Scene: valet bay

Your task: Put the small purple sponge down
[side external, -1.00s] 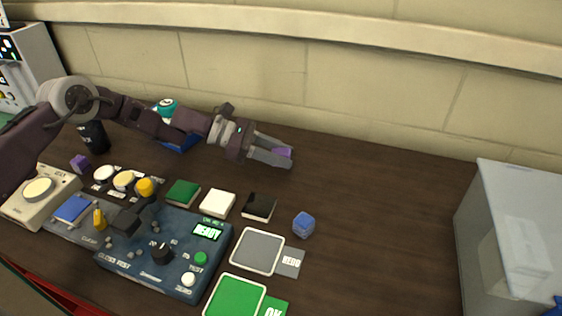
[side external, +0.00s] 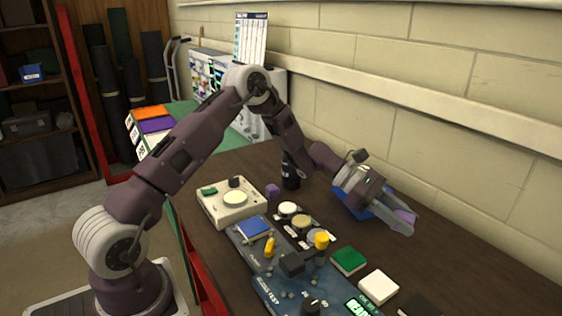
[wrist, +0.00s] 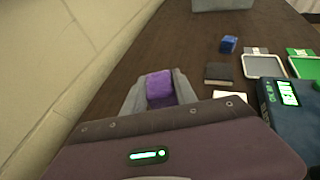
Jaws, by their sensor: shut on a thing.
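My gripper (side external: 404,222) is shut on the small purple sponge (side external: 406,215) in the side external view. The wrist view shows the sponge (wrist: 160,88) between the two grey fingers of my gripper (wrist: 160,92), with its purple face uncovered. The sponge is over the dark brown table (side external: 455,245), on the wall side of the row of square pads. I cannot tell its exact height above the table.
Pads in green (side external: 348,259), white (side external: 379,285) and black (wrist: 220,74) lie nearby. A blue cube (wrist: 228,44) and grey mat (wrist: 264,66) are farther off. A blue object (side external: 352,203) is partly hidden by my wrist. Bare table lies along the wall.

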